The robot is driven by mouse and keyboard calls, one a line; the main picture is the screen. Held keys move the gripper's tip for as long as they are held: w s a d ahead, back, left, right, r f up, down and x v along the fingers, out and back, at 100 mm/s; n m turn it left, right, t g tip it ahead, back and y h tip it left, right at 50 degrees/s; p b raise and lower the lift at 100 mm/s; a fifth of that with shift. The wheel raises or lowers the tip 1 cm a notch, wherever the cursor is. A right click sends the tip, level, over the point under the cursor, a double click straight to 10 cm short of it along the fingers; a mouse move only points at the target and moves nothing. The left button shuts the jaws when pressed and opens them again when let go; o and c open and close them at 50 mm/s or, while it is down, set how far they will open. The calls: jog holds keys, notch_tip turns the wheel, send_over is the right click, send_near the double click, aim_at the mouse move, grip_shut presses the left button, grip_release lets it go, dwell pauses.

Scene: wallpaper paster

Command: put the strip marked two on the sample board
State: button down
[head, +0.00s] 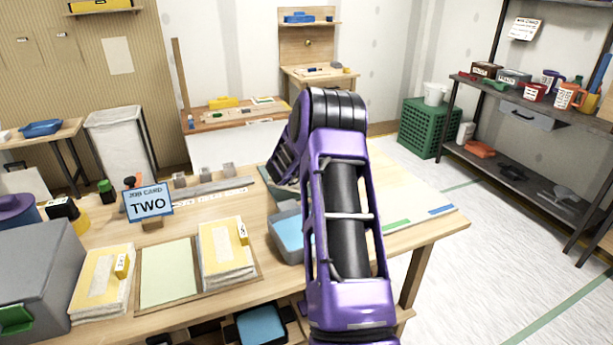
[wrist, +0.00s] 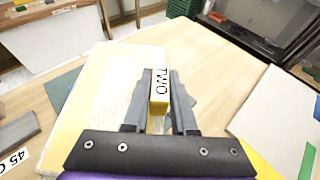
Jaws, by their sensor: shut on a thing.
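My gripper (wrist: 160,85) is shut on the yellow tab of the strip marked TWO (wrist: 159,92) in the wrist view. A pale sheet with yellow edges (wrist: 105,85) shows under and left of the fingers; I cannot tell whether it joins the tab. In the head view my arm hides the fingers and the strip. A brown-edged board with a pale green face (head: 168,272) lies on the near table. A yellow-edged stack with a tab (head: 225,255) is at its right, another (head: 100,285) at its left. I cannot tell for certain that this is the sample board.
The job card reading TWO (head: 148,205) stands behind the board. A grey box (head: 35,265) is at the far left. A grey tray with blue inside (head: 288,235) is beside my arm. A pale panel with green and blue marks (head: 420,212) lies at the table's right end.

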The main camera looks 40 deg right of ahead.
jog(key=shift+f, duration=2.4)
jog(key=shift+f+b, duration=0.15)
jog(key=shift+b, duration=0.2)
jog(key=c, duration=0.7)
grip_release()
jog(key=shift+r, duration=0.2)
jog(key=v, duration=1.2)
jog(key=shift+f, duration=0.15)
